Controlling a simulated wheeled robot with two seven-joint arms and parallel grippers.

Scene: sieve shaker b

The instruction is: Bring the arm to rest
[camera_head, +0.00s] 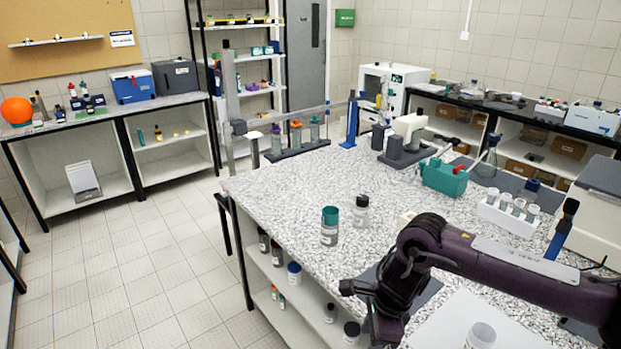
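One dark purple arm of mine comes in from the right side over the front of the speckled bench (290,190). Its gripper (362,312) hangs at the bench's front left edge, low in the picture. My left arm and gripper are not in view.
A teal-topped jar (329,227) and a black-capped bottle (361,212) stand on the bench beyond the arm. A white rack of tubes (508,219) and a green device (443,178) stand further right. A white cup (481,336) is near the front. The left floor is free.

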